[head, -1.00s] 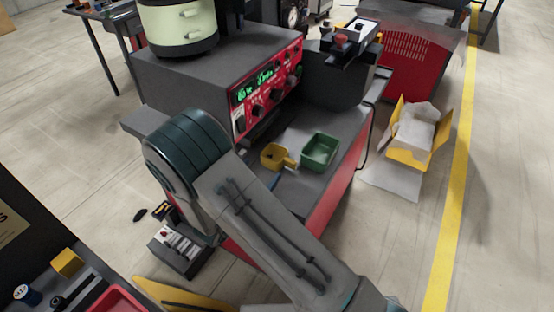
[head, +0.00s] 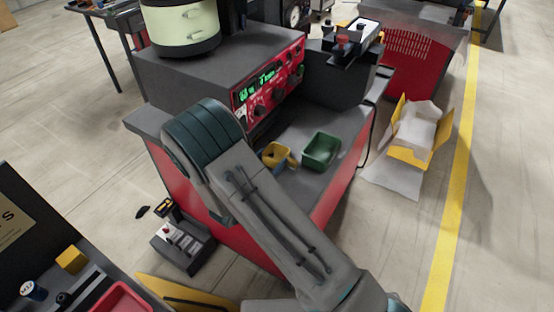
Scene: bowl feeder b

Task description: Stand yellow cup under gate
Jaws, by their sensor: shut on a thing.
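The yellow cup (head: 277,153) is on the dark bench top, below the red control panel and left of a green bin. Its dark opening faces up, and my arm partly covers its lower left side. My gripper does not show; my arm link runs across the middle of the view and hides its own far end. I cannot tell whether the gripper touches the cup. No gate can be made out clearly.
The green bin (head: 321,150) stands close beside the cup. The red control panel (head: 267,82) and the pale green bowl feeder (head: 180,27) are behind. A yellow box with white lining (head: 418,130) sits on the floor at right. A red tray (head: 120,299) is at lower left.

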